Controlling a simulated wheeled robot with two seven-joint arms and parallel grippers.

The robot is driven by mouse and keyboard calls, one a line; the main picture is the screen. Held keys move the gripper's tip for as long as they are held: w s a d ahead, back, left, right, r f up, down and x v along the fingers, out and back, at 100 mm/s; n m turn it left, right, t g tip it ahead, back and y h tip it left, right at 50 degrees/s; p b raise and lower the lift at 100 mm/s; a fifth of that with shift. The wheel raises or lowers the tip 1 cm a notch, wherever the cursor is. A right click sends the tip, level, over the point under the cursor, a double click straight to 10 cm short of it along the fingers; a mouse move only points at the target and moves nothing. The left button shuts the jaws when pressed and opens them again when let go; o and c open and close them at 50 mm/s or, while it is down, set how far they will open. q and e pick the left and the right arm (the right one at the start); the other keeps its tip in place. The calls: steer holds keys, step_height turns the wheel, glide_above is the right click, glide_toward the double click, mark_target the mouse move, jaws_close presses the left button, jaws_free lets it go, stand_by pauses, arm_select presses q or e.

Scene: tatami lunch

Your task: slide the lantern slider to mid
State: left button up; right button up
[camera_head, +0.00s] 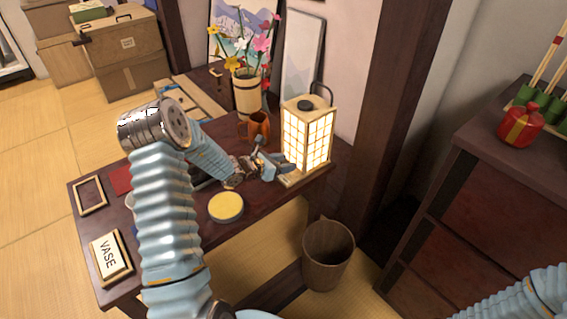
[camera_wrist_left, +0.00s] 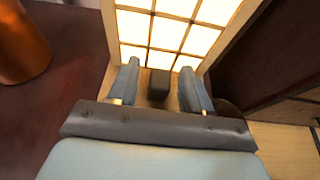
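The lantern (camera_head: 307,138) stands lit on the dark wooden table, a wooden box with glowing paper panes and a dark handle on top. Its lit panes (camera_wrist_left: 165,33) fill the top of the left wrist view. The slider, a small dark block (camera_wrist_left: 158,84), sits low in front of the panes. My left gripper (camera_head: 276,166) is at the lantern's base; in the wrist view its two fingers (camera_wrist_left: 157,87) are apart on either side of the slider, with gaps visible. My right arm (camera_head: 530,300) shows at the lower right; its gripper is out of view.
An orange-brown cup (camera_head: 259,126) and a flower vase (camera_head: 247,93) stand left of the lantern. A yellow round tin (camera_head: 226,206) and a VASE sign (camera_head: 109,256) lie on the table (camera_head: 180,262). A bin (camera_head: 327,255) stands below the front edge.

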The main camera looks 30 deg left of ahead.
arm_select(q)
steer(key=v, duration=1.3)
steer(key=shift+s+a, duration=0.1)
steer(key=shift+s+r, duration=0.1)
steer(key=shift+s, duration=0.15)
steer(key=shift+a, duration=0.1)
